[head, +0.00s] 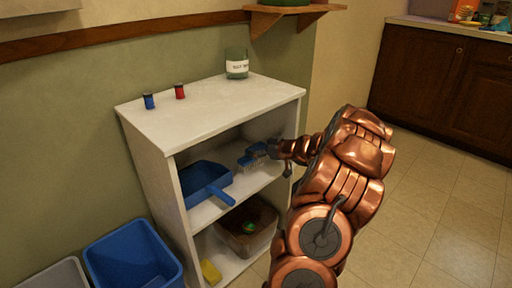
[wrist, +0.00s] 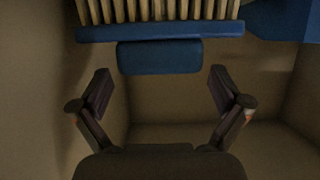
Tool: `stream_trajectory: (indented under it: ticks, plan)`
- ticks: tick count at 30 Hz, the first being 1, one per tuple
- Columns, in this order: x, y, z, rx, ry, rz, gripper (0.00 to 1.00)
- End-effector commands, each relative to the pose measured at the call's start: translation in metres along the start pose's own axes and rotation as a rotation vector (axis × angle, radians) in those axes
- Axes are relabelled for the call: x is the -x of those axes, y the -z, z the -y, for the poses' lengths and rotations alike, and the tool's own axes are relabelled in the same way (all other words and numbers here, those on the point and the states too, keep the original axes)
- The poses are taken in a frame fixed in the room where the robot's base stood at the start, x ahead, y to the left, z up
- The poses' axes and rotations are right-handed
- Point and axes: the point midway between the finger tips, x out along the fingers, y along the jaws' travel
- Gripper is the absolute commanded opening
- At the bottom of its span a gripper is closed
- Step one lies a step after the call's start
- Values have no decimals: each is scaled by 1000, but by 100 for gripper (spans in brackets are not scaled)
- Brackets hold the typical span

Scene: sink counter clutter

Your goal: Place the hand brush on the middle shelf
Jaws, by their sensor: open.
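The hand brush (head: 252,156), blue with pale bristles, is on the middle shelf (head: 236,192) of the white shelf unit, right of the blue dustpan (head: 206,184). In the wrist view, the brush's blue handle (wrist: 160,56) and bristles are at the top, beyond my fingertips. My gripper (wrist: 160,84) is open and empty, with its fingers apart and short of the handle. In the head view, my gripper (head: 276,149) is inside the right part of the middle compartment, beside the brush, and partly hidden by my arm.
The unit's top (head: 205,108) holds a blue spool (head: 149,101), a red spool (head: 180,91) and a green jar (head: 237,64). Below are a brown bin (head: 246,226) and a yellow sponge (head: 210,272). A blue tub (head: 132,258) stands left. Floor at right is clear.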

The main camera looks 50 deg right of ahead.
Motion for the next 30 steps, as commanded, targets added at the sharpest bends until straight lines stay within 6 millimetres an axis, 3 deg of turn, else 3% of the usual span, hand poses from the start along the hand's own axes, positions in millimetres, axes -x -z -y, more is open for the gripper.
stream_trajectory:
  ticks: [15,21,30]
  plan:
    - [75,3,-1,1,-3,0,100]
    - [90,1,-1,-1,-3,2,100]
    - [93,0,0,0,-2,2,100]
